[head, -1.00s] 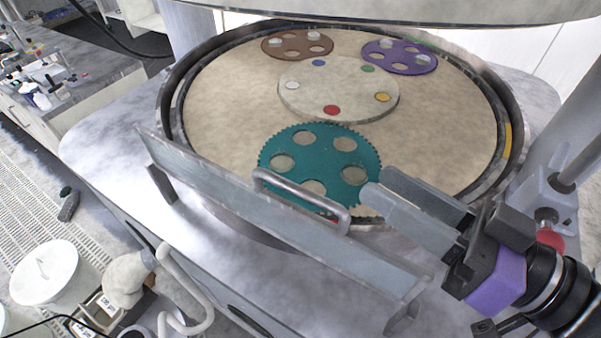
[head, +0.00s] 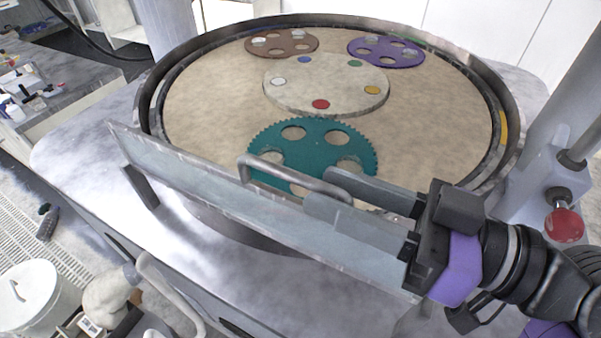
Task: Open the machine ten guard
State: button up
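The guard (head: 215,185) is a long, clear grey panel. It stands along the front edge of the round polishing machine, running from upper left to lower right. A grey bar handle (head: 285,178) sits on its top edge near the middle. My gripper (head: 318,188) comes in from the right, with its two flat grey fingers apart. The fingertips are at the right end of the handle, one on its far side and the other overlapping the panel on its near side. I cannot tell whether either finger touches the handle.
The round platen (head: 215,100) behind the guard holds a teal toothed carrier (head: 318,145), a brown carrier (head: 282,36), a purple carrier (head: 385,47) and a pale central disc (head: 325,85). A red knob (head: 565,225) is at right. A white bucket (head: 28,295) stands lower left.

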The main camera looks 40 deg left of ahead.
aim_at(301, 176)
jog(key=shift+p+x, duration=0.5)
jog(key=shift+x, duration=1.8)
grip_shut()
